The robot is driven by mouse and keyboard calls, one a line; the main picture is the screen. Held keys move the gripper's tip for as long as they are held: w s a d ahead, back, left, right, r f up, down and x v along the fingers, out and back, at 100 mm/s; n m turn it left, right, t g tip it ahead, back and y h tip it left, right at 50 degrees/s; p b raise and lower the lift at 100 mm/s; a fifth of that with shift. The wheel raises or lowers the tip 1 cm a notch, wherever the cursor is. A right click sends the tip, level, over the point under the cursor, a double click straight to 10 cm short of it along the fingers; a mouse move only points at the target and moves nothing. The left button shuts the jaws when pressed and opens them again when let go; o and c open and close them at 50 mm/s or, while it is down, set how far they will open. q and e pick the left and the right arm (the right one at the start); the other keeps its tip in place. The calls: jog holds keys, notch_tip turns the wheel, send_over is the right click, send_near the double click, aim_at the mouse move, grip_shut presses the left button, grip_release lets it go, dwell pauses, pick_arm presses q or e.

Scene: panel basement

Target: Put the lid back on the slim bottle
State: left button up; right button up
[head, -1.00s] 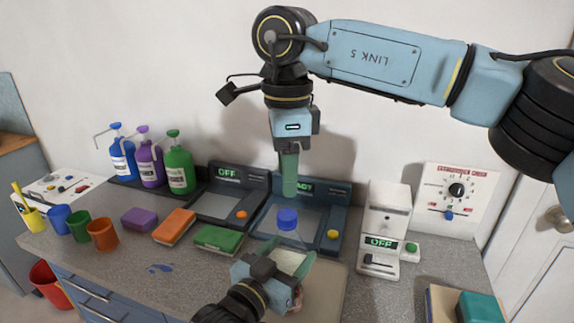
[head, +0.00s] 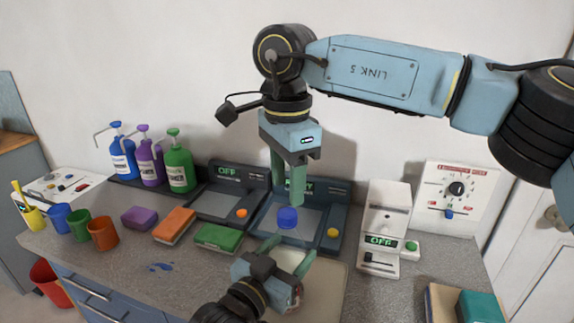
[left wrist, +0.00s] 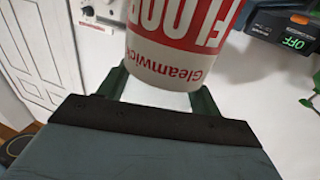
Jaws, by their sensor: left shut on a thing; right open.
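My left gripper (head: 287,254) is shut on the slim bottle, a white bottle with a red label that fills the space between its fingers in the left wrist view (left wrist: 175,50). In the head view the bottle (head: 289,260) is mostly hidden by the gripper and hard to make out. The blue lid (head: 287,218) shows above the bottle, in line with its top. I cannot tell whether it is fully seated. My right gripper (head: 288,190) is open and empty, pointing down just above the lid, its fingers spread apart.
Two dark devices (head: 215,205) stand behind, with a white machine (head: 385,230) to the right. Sponges (head: 218,237), cups (head: 102,233) and pump bottles (head: 180,165) stand to the left. A teal box (head: 480,306) lies at the front right.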

aim_at(287, 213)
jog(key=shift+f, duration=2.8)
jog(key=shift+c, duration=0.2)
jog(key=c, duration=1)
jog(key=m, duration=0.4)
jog(key=shift+m, duration=0.4)
jog(key=m, duration=0.3)
jog(key=o, duration=1.2)
jog(key=shift+r, duration=0.1)
notch_tip(287, 213, up, 12)
